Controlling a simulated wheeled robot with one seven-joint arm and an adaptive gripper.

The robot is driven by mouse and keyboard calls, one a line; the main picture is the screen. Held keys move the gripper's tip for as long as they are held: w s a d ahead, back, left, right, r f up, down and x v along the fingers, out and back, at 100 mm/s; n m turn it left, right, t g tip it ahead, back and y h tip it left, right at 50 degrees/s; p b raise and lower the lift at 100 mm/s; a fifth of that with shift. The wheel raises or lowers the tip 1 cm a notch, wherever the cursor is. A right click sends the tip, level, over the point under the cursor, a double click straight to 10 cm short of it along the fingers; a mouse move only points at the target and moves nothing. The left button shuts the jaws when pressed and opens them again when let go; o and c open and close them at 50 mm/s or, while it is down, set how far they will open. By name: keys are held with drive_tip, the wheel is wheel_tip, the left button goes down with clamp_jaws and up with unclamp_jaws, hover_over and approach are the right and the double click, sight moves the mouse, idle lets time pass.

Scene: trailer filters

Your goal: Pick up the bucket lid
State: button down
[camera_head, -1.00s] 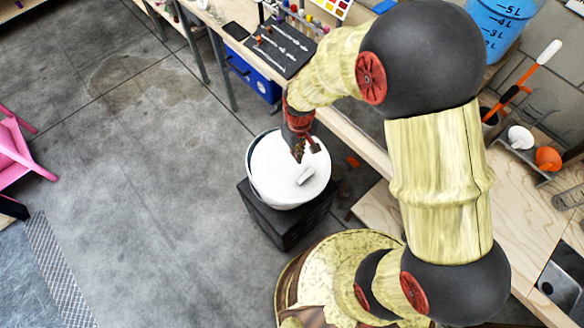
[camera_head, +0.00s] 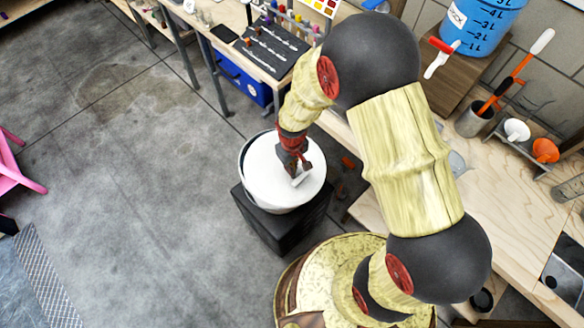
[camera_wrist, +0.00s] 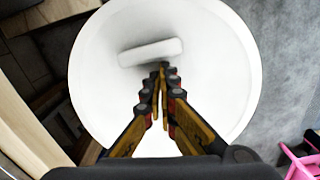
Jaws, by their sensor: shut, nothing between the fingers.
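The bucket lid (camera_head: 262,178) is a white round disc with a raised bar handle (camera_wrist: 150,52). It lies on the white bucket (camera_head: 243,170), which stands on a black block. In the wrist view the lid (camera_wrist: 215,60) fills the middle, and the handle lies just beyond my fingertips. My gripper (camera_head: 297,172) is over the lid, close to the handle. In the wrist view my gripper (camera_wrist: 163,72) has its fingertips together with nothing between them. Whether the fingertips touch the lid or handle I cannot tell.
The black block (camera_head: 270,222) stands on the grey floor. A wooden workbench (camera_head: 385,205) runs along the right, with a blue container (camera_head: 480,30) and tools. A blue crate (camera_head: 240,78) sits under the far bench. Open floor (camera_head: 130,190) lies to the left.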

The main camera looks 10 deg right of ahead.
drive_tip(key=shift+s+d+p, duration=0.3)
drive_tip(key=shift+s, duration=0.35)
drive_tip(key=shift+s+d+p, duration=0.25)
drive_tip(key=shift+s+d, duration=0.05)
drive_tip(key=shift+s, duration=0.35)
